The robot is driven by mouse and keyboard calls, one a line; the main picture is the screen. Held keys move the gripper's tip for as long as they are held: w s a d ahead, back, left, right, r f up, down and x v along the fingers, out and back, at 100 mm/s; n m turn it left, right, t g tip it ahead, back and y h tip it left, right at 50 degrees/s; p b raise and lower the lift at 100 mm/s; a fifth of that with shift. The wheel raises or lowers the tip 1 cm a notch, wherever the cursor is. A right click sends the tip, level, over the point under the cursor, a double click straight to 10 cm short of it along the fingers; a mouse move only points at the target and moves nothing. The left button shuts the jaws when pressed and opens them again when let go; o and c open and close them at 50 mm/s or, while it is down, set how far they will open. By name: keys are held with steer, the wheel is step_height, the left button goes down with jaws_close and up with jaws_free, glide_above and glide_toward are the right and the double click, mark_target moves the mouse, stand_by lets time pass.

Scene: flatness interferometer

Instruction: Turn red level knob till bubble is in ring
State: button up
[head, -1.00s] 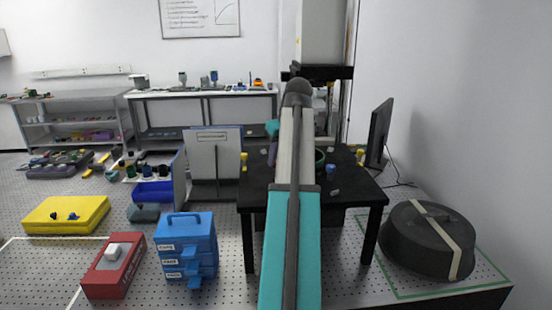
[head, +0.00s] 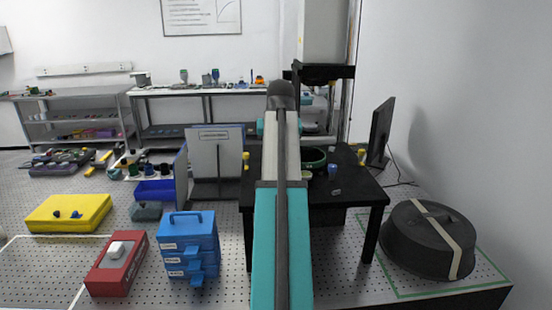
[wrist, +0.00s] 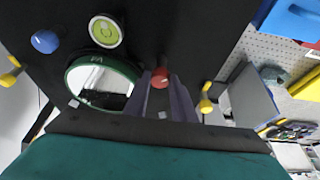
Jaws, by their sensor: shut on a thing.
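The red level knob (wrist: 160,78) is on the black table (wrist: 205,40) in the wrist view. My gripper (wrist: 161,88) is shut on it, with one grey-purple finger on each side. In the head view my arm hides the knob and the gripper. The round bubble level (wrist: 105,31), yellow-green with a pale rim, lies beyond the green-rimmed round mirror (wrist: 72,78). It also shows in the head view (head: 307,174), beside my arm. A ring mark shows inside the level, but where the bubble sits is too small to tell.
A blue knob (wrist: 45,41) and yellow posts (wrist: 205,104) stand near the table edges. A dark monitor (head: 380,132) stands at the table's right. A white panel (head: 216,160) stands left of the table. A blue drawer box (head: 188,245) is on the floor.

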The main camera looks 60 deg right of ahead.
steer(key=shift+d+r, duration=0.1)
steer(key=shift+d, duration=0.05)
steer(key=o, duration=1)
steer(key=shift+p+v, duration=3.1)
steer(key=shift+v, duration=3.8)
